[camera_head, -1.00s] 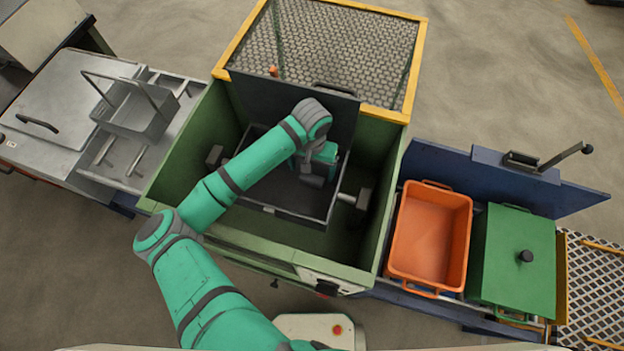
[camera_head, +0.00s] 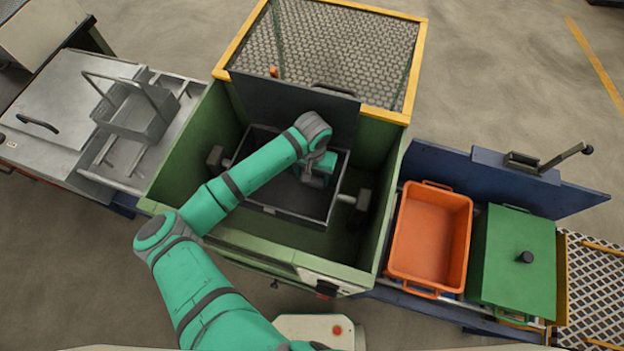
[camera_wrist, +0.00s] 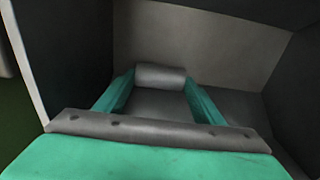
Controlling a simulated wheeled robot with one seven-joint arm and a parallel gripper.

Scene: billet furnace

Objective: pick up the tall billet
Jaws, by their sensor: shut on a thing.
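The tall billet (camera_wrist: 160,75) is a grey cylinder between the two teal fingers of my gripper in the wrist view. My gripper (camera_wrist: 160,88) is shut on it, one finger on each side. Only part of the billet shows, and I cannot tell whether it touches the floor beneath. In the head view my gripper (camera_head: 318,172) is down inside a dark open tray (camera_head: 268,210) within the green furnace box. The billet is hidden there by my gripper and wrist.
The tray's dark walls stand close around my gripper. The green box (camera_head: 182,155) surrounds the tray, with a dark upright panel (camera_head: 290,102) behind. An orange bin (camera_head: 430,235) and a green lidded box (camera_head: 515,262) stand right. A grey basket (camera_head: 135,115) stands left.

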